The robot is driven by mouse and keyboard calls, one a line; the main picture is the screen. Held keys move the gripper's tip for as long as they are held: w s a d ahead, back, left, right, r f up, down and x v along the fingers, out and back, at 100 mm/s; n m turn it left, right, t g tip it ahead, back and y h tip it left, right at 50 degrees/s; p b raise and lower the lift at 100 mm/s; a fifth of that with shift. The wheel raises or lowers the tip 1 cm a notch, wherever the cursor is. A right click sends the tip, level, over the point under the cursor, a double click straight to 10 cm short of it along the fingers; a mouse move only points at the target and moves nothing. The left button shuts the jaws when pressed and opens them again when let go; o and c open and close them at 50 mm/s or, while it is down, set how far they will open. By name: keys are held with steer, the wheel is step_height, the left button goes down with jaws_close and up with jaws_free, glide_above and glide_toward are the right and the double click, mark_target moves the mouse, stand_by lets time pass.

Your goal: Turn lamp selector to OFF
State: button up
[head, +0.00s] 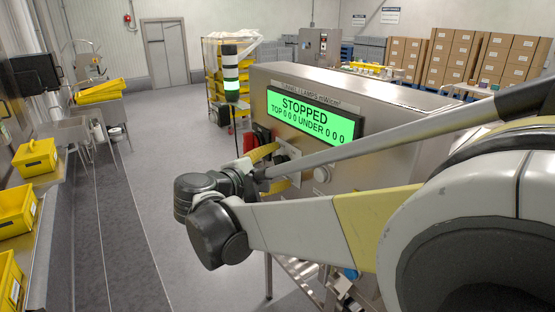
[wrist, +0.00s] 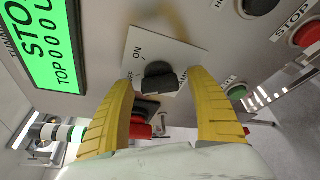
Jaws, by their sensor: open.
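The lamp selector is a black knob (wrist: 160,76) on a white plate (wrist: 136,45) with ON and OFF lettering, seen in the wrist view. I cannot tell for sure which label the knob points at. My gripper (wrist: 159,88) is open, with one yellow finger on each side of the knob. The fingertips look close to the plate; contact with the knob is not clear. In the head view my gripper (head: 279,167) is at the panel face, and the arm and fingers mostly hide the knob.
The green display (head: 313,116) reads STOPPED. A red and black fitting (wrist: 141,127) shows between the fingers. A red STOP button (wrist: 308,35) and a green button (wrist: 237,92) are on the same panel. Yellow bins (head: 35,157) line the left bench. The floor between is clear.

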steer(key=v, duration=1.1)
steer(key=shift+s+a, duration=0.2)
steer(key=shift+a, duration=0.05)
